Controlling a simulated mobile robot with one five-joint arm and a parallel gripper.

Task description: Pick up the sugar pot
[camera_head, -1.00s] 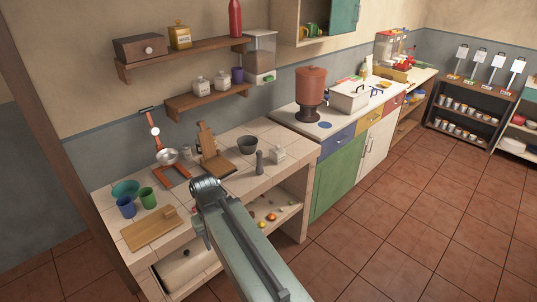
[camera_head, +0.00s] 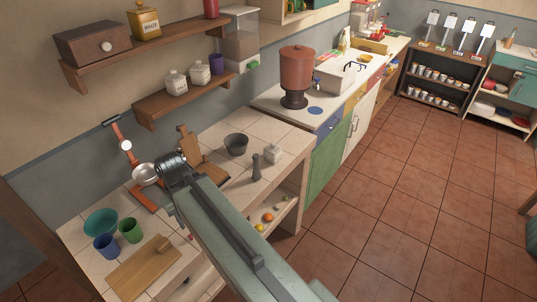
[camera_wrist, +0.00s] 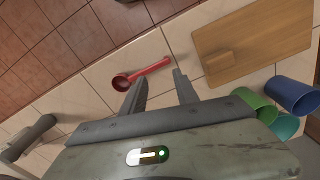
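A small white lidded pot (camera_head: 272,154) stands upright on the tiled counter (camera_head: 215,133), right of a dark grey pepper-mill shape (camera_head: 256,167). Two similar white jars, a left one (camera_head: 177,82) and a right one (camera_head: 200,72), stand on the lower wall shelf; their labels are too small to read, so I cannot tell which pot holds sugar. My gripper (camera_wrist: 159,76) is open and empty above the counter in the wrist view. A red spoon (camera_wrist: 142,73) lies below and beyond its fingers. In the head view my arm hides the gripper. No white pot shows in the wrist view.
The lower shelf (camera_head: 185,97) overhangs the counter's back.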

